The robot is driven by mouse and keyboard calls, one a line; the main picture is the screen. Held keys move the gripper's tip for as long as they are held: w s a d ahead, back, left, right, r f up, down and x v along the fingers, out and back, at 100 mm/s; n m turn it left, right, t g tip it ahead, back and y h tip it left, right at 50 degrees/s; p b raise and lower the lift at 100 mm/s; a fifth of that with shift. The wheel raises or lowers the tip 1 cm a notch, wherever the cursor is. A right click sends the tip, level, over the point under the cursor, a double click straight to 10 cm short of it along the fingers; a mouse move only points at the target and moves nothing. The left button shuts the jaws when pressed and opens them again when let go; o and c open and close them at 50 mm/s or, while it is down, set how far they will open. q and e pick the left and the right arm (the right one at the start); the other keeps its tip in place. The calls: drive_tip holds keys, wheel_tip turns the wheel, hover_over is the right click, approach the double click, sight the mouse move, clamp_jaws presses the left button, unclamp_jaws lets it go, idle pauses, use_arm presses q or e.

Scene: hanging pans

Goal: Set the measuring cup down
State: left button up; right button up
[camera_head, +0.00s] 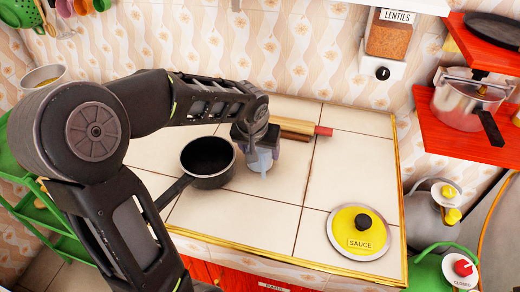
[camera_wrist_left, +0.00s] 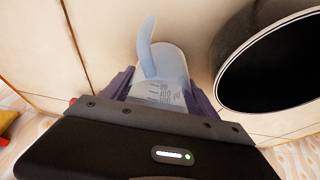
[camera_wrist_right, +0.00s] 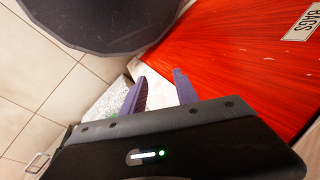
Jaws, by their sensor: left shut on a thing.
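The measuring cup (camera_wrist_left: 165,72) is clear bluish plastic with a curved handle and printed markings. My left gripper (camera_wrist_left: 160,92) is shut on it, with a purple finger on each side. In the head view the measuring cup (camera_head: 262,160) is at my left gripper (camera_head: 258,145), over the tiled counter (camera_head: 270,205), just right of the black saucepan (camera_head: 208,160). I cannot tell whether the cup touches the counter. My right gripper (camera_wrist_right: 160,92) shows only in the right wrist view. Its purple fingers are apart with nothing between them, near a red cabinet front (camera_wrist_right: 230,60).
A rolling pin (camera_head: 300,128) lies behind the cup. A yellow sauce lid (camera_head: 358,231) lies at the counter's front right. Red shelves (camera_head: 450,128) with a pressure cooker (camera_head: 470,100) hang at right. The counter between the cup and the lid is clear.

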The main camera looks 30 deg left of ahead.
use_arm(q)
drive_tip(key=o, duration=1.4)
drive_tip(key=shift+f, duration=0.1)
drive_tip(key=shift+c, duration=0.2)
drive_tip(key=shift+r, duration=0.35)
drive_tip(key=v, duration=1.1)
drive_tip(key=shift+s+r, duration=0.2)
drive_tip(key=shift+r, duration=0.05)
drive_tip(key=shift+d, duration=0.1)
